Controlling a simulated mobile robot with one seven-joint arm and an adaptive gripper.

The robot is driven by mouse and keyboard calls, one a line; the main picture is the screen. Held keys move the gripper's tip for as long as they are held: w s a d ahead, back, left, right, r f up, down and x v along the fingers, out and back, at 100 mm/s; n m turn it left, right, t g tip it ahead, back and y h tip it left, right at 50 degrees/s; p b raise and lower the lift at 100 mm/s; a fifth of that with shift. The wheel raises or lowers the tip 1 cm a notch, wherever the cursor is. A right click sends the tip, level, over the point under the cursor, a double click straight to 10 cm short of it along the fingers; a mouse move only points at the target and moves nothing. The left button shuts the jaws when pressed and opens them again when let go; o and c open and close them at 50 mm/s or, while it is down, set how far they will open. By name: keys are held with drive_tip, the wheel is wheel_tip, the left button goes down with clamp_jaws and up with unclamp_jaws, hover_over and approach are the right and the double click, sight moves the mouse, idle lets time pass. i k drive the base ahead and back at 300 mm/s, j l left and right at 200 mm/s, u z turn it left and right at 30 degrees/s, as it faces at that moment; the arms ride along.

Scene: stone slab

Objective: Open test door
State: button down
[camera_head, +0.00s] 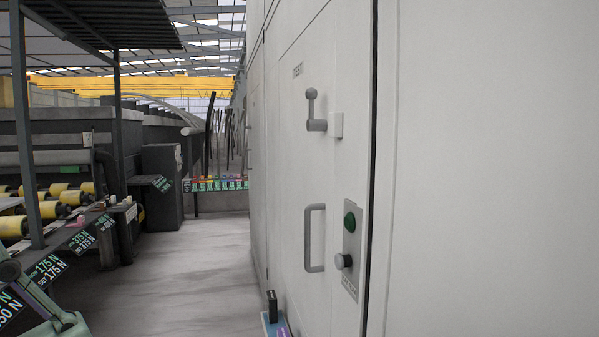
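The test door (285,165) is a pale grey panel seen at a steep angle, with small lettering that appears to read TEST near its top. It looks shut, with a dark vertical seam along its right side. A grey lever latch (314,124) with a round knob sits on its upper part, next to a small white block (336,125). Below is a grey U-shaped pull handle (309,238). Right of the handle is a plate (350,285) with a green button (349,222) and a dark round knob (344,261).
A clear grey floor aisle (195,265) runs along the left of the cabinet wall. A small dark object on a blue base (272,310) stands low by the door. Machinery with yellow rollers (60,195) and a dark cabinet (162,185) line the left side.

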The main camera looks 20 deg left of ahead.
sight(307, 159)
drive_tip(key=i+j+z, duration=0.15)
drive_tip(key=j, duration=0.5)
drive_tip(key=i+j+z, duration=0.2)
drive_tip(key=j, duration=0.45)
drive_tip(key=i+j+z, duration=0.15)
drive_tip(key=j, duration=0.5)
drive_tip(key=j+z, duration=0.2)
drive_tip(key=j, duration=0.5)
drive_tip(key=l, duration=0.15)
